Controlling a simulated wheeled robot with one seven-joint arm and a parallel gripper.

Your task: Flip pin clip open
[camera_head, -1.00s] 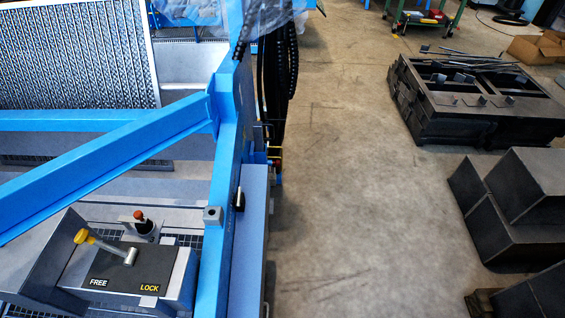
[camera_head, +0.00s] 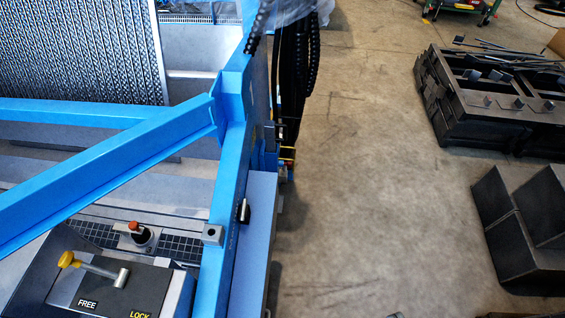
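No part is marked as the pin clip, so I cannot tell for sure which one it is. A small black clip-like part with a pale tip (camera_head: 243,212) sits on the blue rail beside the frame post. A grey square block with a hole (camera_head: 213,235) is just left of it. A lever with a yellow knob (camera_head: 66,259) lies on a black panel (camera_head: 110,290) marked FREE and LOCK. Its knob end points left, on the FREE side. A red-capped knob (camera_head: 134,227) stands behind the panel. My gripper is not in view.
A blue frame with a diagonal beam (camera_head: 110,170) crosses the left side. Black hoses (camera_head: 292,85) hang at the top centre. Dark metal crates (camera_head: 490,120) and dark boxes (camera_head: 520,230) stand at the right. The concrete floor (camera_head: 380,180) between is clear.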

